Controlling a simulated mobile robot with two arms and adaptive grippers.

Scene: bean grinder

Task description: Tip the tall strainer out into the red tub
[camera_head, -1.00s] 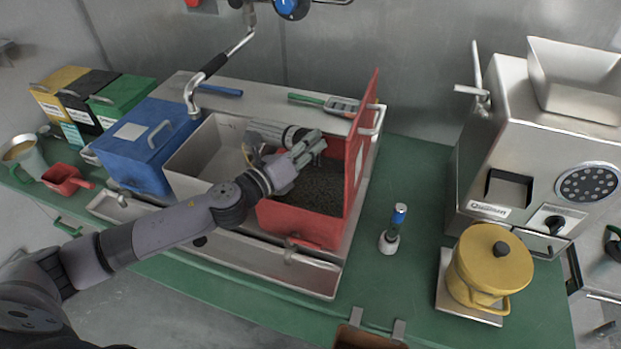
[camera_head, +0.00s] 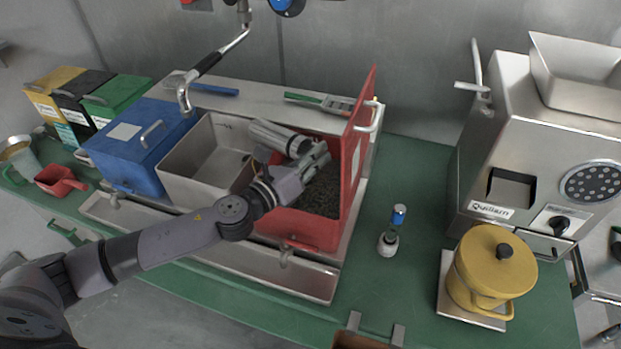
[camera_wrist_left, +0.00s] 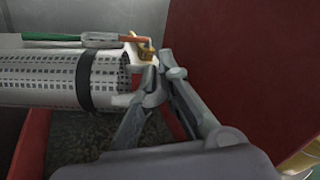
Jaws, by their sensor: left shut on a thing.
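The tall strainer is a silver, perforated cylinder (camera_head: 278,136) with a dark band. It lies on its side above the red tub (camera_head: 300,229), its far end toward the grey basin. In the left wrist view the strainer (camera_wrist_left: 40,80) runs level from the left edge. My left gripper (camera_head: 318,160) is shut on the strainer's end, over the tub; its fingers (camera_wrist_left: 150,105) also show in the wrist view. Dark grains (camera_head: 322,190) lie in the tub. The tub's red lid (camera_head: 358,145) stands open at its right. My right gripper is out of view.
A grey basin (camera_head: 190,158) and a blue bin (camera_head: 125,172) stand left of the tub. A small blue-topped tool (camera_head: 393,235), a yellow pot (camera_head: 490,270) and a steel grinder (camera_head: 535,150) stand to the right. A tap (camera_head: 200,72) overhangs the basin.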

